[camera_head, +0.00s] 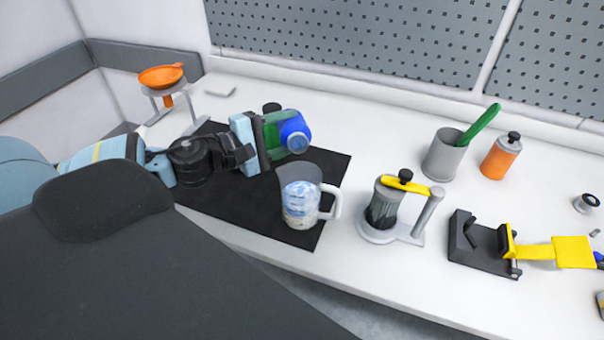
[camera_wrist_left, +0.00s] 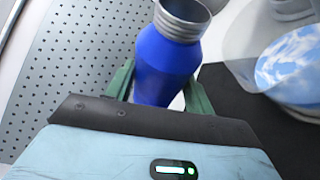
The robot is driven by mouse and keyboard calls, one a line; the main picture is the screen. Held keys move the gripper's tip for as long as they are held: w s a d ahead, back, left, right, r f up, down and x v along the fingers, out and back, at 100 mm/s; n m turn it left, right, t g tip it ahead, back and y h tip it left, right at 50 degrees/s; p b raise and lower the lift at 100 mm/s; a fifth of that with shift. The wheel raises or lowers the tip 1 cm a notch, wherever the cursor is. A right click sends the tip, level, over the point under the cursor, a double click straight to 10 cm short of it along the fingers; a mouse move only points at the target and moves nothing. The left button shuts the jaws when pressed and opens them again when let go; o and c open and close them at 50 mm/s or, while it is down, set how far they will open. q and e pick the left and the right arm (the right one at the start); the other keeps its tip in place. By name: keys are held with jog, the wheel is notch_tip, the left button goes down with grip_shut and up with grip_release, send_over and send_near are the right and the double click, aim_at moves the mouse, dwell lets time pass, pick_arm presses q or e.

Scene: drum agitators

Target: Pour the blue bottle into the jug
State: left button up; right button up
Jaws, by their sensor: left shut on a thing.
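The blue bottle (camera_head: 294,128) is held in my left gripper (camera_head: 277,133), whose green fingers are shut on its sides. It is above the black mat, tilted, with its grey neck toward the camera. The left wrist view shows the bottle (camera_wrist_left: 165,68) between the fingers, its threaded grey mouth uncapped. The clear jug (camera_head: 301,197) with a white handle stands upright on the mat, with blue and white showing in its lower part. The jug also shows at the right of the wrist view (camera_wrist_left: 243,45). Bottle and jug appear apart. My right gripper is out of view.
The black mat (camera_head: 325,165) lies under the jug. A lidded grey canister on a stand (camera_head: 383,209) is right of the jug. Farther right are a grey cup (camera_head: 443,158), an orange bottle (camera_head: 501,158) and a black-and-yellow device (camera_head: 480,245). An orange funnel (camera_head: 160,77) stands back left.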

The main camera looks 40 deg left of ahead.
pick_arm(q)
jog(key=shift+r, duration=0.3)
